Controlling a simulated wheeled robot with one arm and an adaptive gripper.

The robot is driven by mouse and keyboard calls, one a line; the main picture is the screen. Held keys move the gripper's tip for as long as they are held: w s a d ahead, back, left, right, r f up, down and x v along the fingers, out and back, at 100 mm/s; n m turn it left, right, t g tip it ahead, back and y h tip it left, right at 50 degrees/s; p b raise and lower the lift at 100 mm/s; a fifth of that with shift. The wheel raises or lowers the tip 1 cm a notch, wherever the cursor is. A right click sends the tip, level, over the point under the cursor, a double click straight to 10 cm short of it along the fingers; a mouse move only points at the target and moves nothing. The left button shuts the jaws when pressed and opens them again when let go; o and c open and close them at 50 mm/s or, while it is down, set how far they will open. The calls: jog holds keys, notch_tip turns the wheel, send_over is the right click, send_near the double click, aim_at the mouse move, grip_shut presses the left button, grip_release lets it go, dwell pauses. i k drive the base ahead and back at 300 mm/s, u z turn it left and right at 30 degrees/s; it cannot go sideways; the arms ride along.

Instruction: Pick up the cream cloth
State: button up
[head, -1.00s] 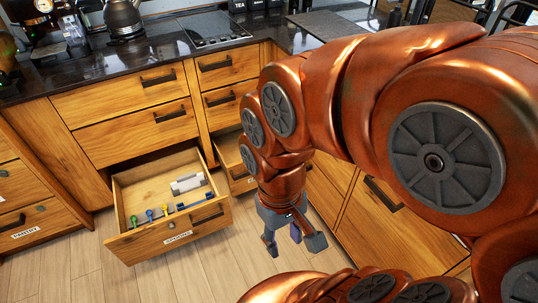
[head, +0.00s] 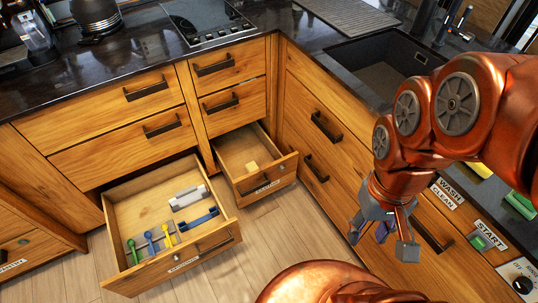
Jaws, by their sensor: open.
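A small cream piece (head: 251,167), which looks like the cream cloth, lies in the smaller open drawer (head: 283,176) near the corner of the cabinets. It is too small in the head view to make out its folds. My gripper (head: 382,238) is open and empty, with its fingers spread and pointing down. It hangs in front of the right-hand cabinet fronts, well to the right of the small drawer and apart from the cloth.
A larger open drawer (head: 190,262) on the left holds several colored-handled utensils and a pale grey item (head: 188,197). The dark counter (head: 140,61) carries a hob (head: 205,20), with a sink (head: 385,70) at the right. Open floor (head: 270,225) lies before the drawers.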

aim_at(251, 166)
jog(key=u, duration=0.05)
jog(key=i, duration=0.65)
jog(key=u, duration=0.9)
jog(key=i, duration=0.45)
jog(key=u, duration=0.5)
